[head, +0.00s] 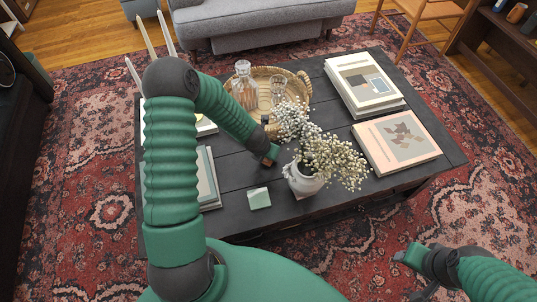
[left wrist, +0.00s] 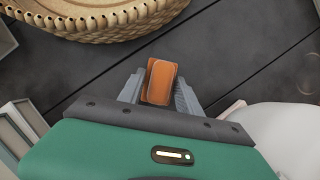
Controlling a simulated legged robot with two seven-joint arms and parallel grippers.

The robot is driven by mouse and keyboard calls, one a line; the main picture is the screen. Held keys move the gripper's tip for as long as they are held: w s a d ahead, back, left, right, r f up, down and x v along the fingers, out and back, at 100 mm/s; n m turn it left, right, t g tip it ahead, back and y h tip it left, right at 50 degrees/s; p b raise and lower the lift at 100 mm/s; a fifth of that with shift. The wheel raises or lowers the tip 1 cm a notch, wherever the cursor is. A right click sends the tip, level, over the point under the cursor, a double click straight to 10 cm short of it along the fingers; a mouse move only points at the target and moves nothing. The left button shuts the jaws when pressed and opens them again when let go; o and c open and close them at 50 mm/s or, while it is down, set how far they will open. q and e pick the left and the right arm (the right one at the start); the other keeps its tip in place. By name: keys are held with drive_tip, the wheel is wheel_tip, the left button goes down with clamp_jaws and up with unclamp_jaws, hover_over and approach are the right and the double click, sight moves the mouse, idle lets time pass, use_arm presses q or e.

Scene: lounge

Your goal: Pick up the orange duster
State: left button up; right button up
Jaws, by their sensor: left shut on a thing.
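The orange duster (left wrist: 160,82) shows in the left wrist view as a small orange block with rounded ends. It lies between the two grey fingers of my left gripper (left wrist: 160,90), which is shut on it above the dark table. In the head view my left gripper (head: 268,156) is low over the table, left of the flower vase; the duster is hard to make out there. My right gripper (head: 408,256) is at the lower right, off the table's front edge, and its jaws are unclear.
The black table (head: 232,168) holds a wicker tray (head: 304,78) with a glass decanter (head: 243,88), a white vase of flowers (head: 303,182), a small pale green box (head: 259,198) and books (head: 397,140) at right. More books (head: 208,182) lie at left. A grey sofa (head: 255,22) stands behind.

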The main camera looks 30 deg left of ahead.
use_arm(q)
wheel_tip(320, 180, up, 4)
drive_tip(key=shift+f+p, duration=0.25)
drive_tip(key=shift+p, duration=0.6)
drive_tip(key=shift+s+f+b, duration=0.25)
drive_tip(key=shift+s+b, duration=0.2)
drive_tip(key=shift+s, duration=0.15)
drive_tip(key=shift+s+f+b, duration=0.25)
drive_tip(key=shift+s+b, duration=0.15)
drive_tip(key=shift+s, duration=0.15)
drive_tip(key=s, duration=0.4)
drive_tip(key=s+r, duration=0.1)
drive_tip(key=s, duration=0.2)
drive_tip(key=s+d, duration=0.1)
drive_tip(key=s, duration=0.3)
drive_tip(key=shift+s+r, duration=0.3)
drive_tip(key=p, duration=0.2)
drive_tip(key=s+p, duration=0.1)
drive_tip(key=p, duration=0.2)
drive_tip(key=shift+s+r, duration=0.15)
drive_tip(key=shift+r, duration=0.15)
drive_tip(key=shift+s+d+f+p, duration=0.1)
drive_tip(key=shift+s+f+p, duration=0.15)
drive_tip(key=shift+s+p, duration=0.25)
use_arm(e)
drive_tip(key=w+v, duration=0.1)
drive_tip(key=v, duration=0.5)
drive_tip(key=shift+w+r, duration=0.15)
drive_tip(key=shift+r, duration=0.4)
